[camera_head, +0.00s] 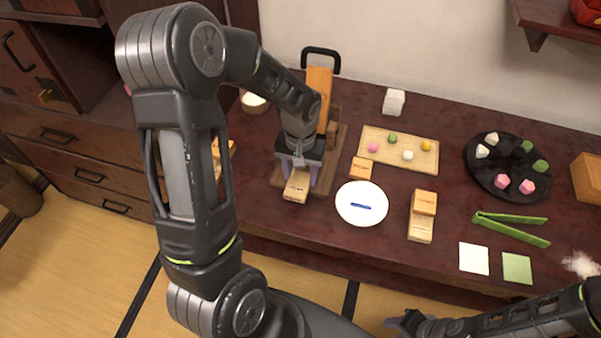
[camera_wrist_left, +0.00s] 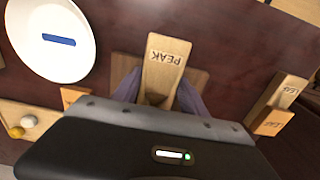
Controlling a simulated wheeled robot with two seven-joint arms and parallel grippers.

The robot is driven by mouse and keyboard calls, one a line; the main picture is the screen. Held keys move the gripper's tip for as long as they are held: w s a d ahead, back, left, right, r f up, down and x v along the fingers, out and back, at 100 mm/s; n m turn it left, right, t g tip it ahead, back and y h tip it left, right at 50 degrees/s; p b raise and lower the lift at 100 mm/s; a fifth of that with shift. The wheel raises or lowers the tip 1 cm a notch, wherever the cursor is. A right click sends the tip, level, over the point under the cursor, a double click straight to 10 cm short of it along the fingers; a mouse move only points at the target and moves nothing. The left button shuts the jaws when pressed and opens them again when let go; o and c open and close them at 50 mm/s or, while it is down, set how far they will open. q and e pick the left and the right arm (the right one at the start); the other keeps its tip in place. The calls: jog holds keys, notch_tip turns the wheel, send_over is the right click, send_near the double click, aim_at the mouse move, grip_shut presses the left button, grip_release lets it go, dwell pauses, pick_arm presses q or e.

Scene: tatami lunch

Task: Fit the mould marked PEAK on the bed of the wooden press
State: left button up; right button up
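The wooden mould marked PEAK (camera_wrist_left: 166,58) is a pale block, also seen in the head view (camera_head: 296,187). My left gripper (camera_head: 299,172) has its fingers on both sides of it; in the left wrist view the fingers (camera_wrist_left: 156,88) flank the block closely and appear closed on it. The wooden press (camera_head: 320,95) has an upright orange-brown board, a black handle and a flat base (camera_head: 277,178) under and behind my gripper. The press bed is mostly hidden by my gripper. My right gripper (camera_head: 405,322) is low at the bottom edge, its fingers unclear.
A white plate (camera_head: 345,207) with a blue stick lies just right of the mould. Stacked wooden moulds (camera_head: 420,228), a small block (camera_head: 361,169), a sweets board (camera_head: 377,139), a black plate (camera_head: 474,168) and green tongs (camera_head: 512,229) stand farther right.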

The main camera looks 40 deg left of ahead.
pick_arm(q)
jog(key=o, duration=0.5)
notch_tip(320, 180, up, 8)
jog(key=shift+f, duration=0.1)
dwell(0.4)
jog(key=shift+s, duration=0.1)
dwell(0.7)
